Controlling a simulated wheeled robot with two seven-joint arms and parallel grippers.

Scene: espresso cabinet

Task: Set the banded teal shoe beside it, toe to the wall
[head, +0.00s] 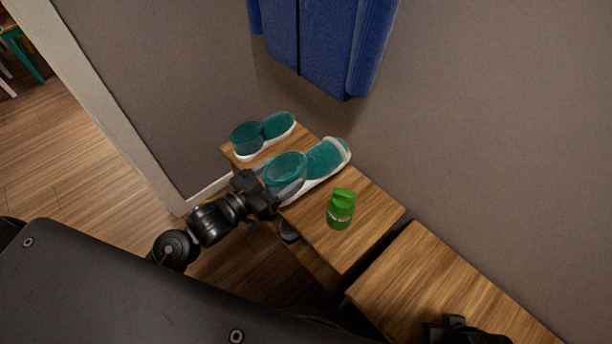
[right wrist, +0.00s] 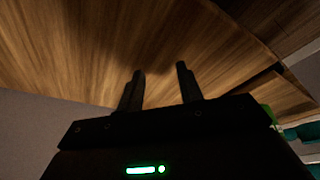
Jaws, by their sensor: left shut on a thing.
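Two teal shoes with white soles are on the wooden bench top in the head view. The farther teal shoe (head: 279,125) stands near the left end, toe toward the wall. The nearer shoe (head: 325,157), which I take for the banded one, has a pale grey trim and points its toe toward the wall, beside the other. My left gripper (head: 273,192) is shut on this shoe at its heel end. Its fingertips are partly hidden, and I cannot tell whether the sole rests fully on the wood. My right gripper (right wrist: 160,70) is open and empty near a wooden surface.
A green jar (head: 340,210) stands on the bench right of the shoes. A second wooden top (head: 430,275) lies further right, beyond a gap. A blue garment (head: 335,45) hangs on the wall above. A dark item (head: 289,232) shows below the bench's front edge.

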